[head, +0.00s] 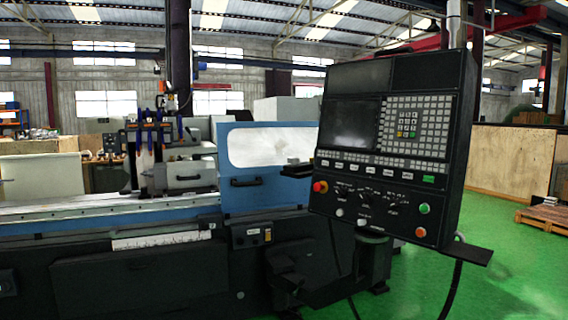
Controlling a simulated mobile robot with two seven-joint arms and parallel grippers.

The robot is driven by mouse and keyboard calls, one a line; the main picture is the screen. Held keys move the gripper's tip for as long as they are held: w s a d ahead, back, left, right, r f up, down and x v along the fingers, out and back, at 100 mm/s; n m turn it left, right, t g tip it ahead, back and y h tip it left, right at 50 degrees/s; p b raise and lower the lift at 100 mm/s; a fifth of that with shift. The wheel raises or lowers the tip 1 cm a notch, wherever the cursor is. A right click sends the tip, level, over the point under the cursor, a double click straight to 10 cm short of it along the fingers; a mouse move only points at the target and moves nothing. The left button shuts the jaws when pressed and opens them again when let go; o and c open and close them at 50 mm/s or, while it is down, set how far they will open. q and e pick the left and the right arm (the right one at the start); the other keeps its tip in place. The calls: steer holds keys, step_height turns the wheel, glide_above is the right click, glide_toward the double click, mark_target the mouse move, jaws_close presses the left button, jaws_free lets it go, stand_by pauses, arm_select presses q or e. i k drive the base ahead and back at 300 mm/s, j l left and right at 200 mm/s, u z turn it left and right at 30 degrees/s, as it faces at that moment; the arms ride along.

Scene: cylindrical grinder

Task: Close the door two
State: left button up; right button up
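A blue sliding door (232,199) with a pale window (270,146) stands at the right part of the grinder. A dark horizontal handle (247,181) sits on its front near its left edge. To its left the machine front is open, showing the grinding wheel area (152,150) and the long table (75,209). The control panel hides the door's right end. No label shows which door is door two. Neither of my grippers can be made out in the head view.
A large black control panel (350,125) on an arm stands in front of the machine's right end, with a small shelf (465,254) at its lower right. Green floor (520,275) is free at the right. A wooden partition (510,160) and pallet (545,215) stand beyond.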

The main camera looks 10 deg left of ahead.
mark_target(267, 147)
steer(key=i+l+z, duration=0.6)
steer(key=z, duration=0.15)
steer(key=i+l+z, duration=0.15)
steer(key=i+z, duration=0.95)
steer(key=i, duration=1.25)
steer(key=i+u, duration=0.45)
steer(key=i, duration=0.25)
steer(key=i+l+u, duration=0.2)
steer(key=i+u, duration=0.25)
steer(key=i, duration=0.2)
steer(key=i+j+u, duration=0.1)
steer(key=i+u, duration=0.25)
steer(key=i+l+u, duration=0.1)
steer(key=i+u, duration=0.2)
steer(key=i, duration=0.25)
steer(key=i+l+u, duration=0.15)
steer(key=i+u, duration=0.2)
steer(key=i, duration=0.1)
